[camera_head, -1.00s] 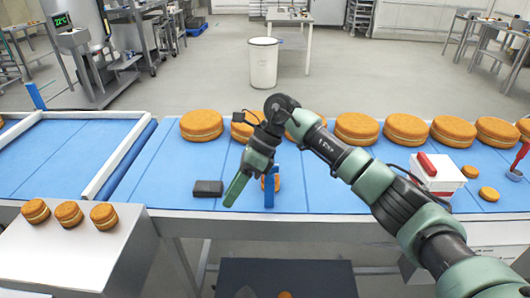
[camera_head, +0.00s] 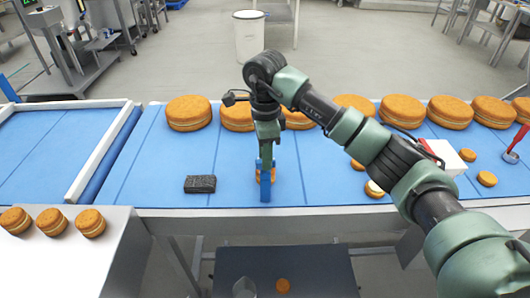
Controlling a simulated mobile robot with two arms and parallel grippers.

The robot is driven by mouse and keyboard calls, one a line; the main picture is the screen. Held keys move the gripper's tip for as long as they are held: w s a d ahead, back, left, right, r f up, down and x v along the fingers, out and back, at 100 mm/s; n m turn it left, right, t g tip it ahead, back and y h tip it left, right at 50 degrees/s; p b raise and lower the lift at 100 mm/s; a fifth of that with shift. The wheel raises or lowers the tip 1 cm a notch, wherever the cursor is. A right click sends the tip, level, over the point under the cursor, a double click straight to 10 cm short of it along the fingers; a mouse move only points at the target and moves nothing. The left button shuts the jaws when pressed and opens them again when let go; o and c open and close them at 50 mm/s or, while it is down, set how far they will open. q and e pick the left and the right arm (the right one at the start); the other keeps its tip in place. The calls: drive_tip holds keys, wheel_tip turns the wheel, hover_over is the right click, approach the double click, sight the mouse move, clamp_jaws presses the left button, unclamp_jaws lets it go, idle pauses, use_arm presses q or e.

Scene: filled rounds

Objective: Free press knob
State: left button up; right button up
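My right gripper (camera_head: 266,160) comes in from the right and points straight down. Its green fingers are at the top of a small upright blue piece (camera_head: 265,188) near the belt's front edge. I see the fingers edge-on, so I cannot tell whether they are open or touch it. A small orange-brown round (camera_head: 272,176) shows partly behind the blue piece. I cannot make out a press knob for certain; the arm hides part of this area. My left gripper is not in view.
A dark block (camera_head: 200,184) lies left on the blue belt (camera_head: 150,165). Large filled rounds (camera_head: 188,113) line the back. A white box (camera_head: 447,158) is partly behind my arm, with small rounds near it. Three rounds (camera_head: 51,222) sit on the left white surface.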

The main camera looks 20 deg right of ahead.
drive_tip(key=shift+s, duration=0.1)
clamp_jaws()
drive_tip(key=n+b, duration=0.3)
drive_tip(key=shift+f, duration=0.2)
drive_tip(key=n+b, duration=0.2)
drive_tip(key=n, duration=0.1)
drive_tip(key=shift+r, duration=0.1)
drive_tip(key=n+b, duration=0.1)
drive_tip(key=n, duration=0.4)
drive_tip(key=shift+b, duration=0.4)
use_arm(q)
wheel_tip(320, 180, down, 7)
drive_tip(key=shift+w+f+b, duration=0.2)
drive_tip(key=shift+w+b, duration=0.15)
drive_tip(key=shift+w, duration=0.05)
use_arm(e)
drive_tip(key=n, duration=0.5)
drive_tip(key=shift+r, duration=0.1)
